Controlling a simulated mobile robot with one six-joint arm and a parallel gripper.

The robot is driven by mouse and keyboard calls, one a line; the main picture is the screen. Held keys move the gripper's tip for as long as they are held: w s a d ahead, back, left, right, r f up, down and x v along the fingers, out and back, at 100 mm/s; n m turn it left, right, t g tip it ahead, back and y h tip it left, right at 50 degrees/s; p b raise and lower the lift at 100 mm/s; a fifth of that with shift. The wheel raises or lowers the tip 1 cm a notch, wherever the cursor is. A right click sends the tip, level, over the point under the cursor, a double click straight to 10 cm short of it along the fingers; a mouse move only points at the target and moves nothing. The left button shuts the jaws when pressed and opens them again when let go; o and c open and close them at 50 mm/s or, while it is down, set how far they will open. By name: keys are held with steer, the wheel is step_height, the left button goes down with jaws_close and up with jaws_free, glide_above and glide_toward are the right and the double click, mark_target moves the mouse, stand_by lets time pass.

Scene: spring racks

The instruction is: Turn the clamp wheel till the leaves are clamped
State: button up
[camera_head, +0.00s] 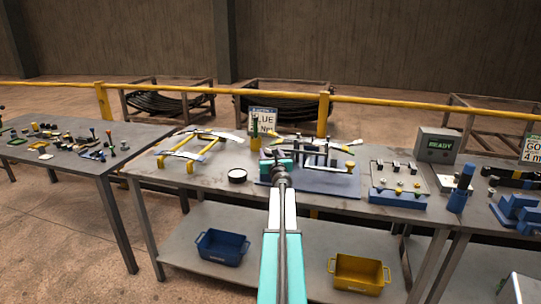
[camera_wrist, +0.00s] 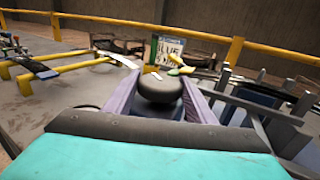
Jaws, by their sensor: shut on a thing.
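My gripper (camera_head: 277,163) reaches over the table to the left end of the clamp fixture (camera_head: 328,158), which has dark upright posts and stands on a blue-grey base plate (camera_head: 335,184). In the wrist view my gripper (camera_wrist: 160,82) has its two fingers on either side of a dark round wheel (camera_wrist: 160,90) and is shut on it. The fixture's posts (camera_wrist: 222,80) show to the right of the fingers. In the head view my arm and gripper hide the wheel. Light leaves seem to lie across the fixture; whether they are pressed together is too small to tell.
A yellow stand (camera_head: 190,163) with curved leaves stands at left, near a round black-rimmed dish (camera_head: 237,175). A sign (camera_head: 262,120) and a green bottle-like thing stand behind the gripper. A blue jig (camera_head: 397,197) and a grey box reading "READY" (camera_head: 436,146) are at right.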

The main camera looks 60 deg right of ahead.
steer(key=shift+f+m+g+h+b, duration=0.1)
steer(key=shift+m+g+h+b, duration=1.25)
steer(key=shift+g, duration=0.35)
steer(key=shift+w+m+g+h+b, duration=0.1)
steer(key=shift+m+g+h+b, duration=0.25)
steer(key=shift+m+g+b, duration=0.5)
steer(key=shift+m+g+h+b, duration=0.4)
steer(key=shift+m+g, duration=0.2)
steer(key=shift+g, duration=0.65)
steer(key=shift+w+m+g+h+b, duration=0.15)
steer(key=shift+m+g+b, duration=0.25)
steer(key=shift+m+g, duration=0.5)
steer(key=shift+m+g+h+b, duration=0.15)
steer(key=shift+m+g+b, duration=0.3)
steer(key=shift+g, duration=0.75)
steer(key=shift+m+g+b, duration=0.3)
steer(key=shift+m+g, duration=0.45)
steer(key=shift+g, duration=0.75)
steer(key=o, duration=1)
steer(key=shift+o, duration=0.2)
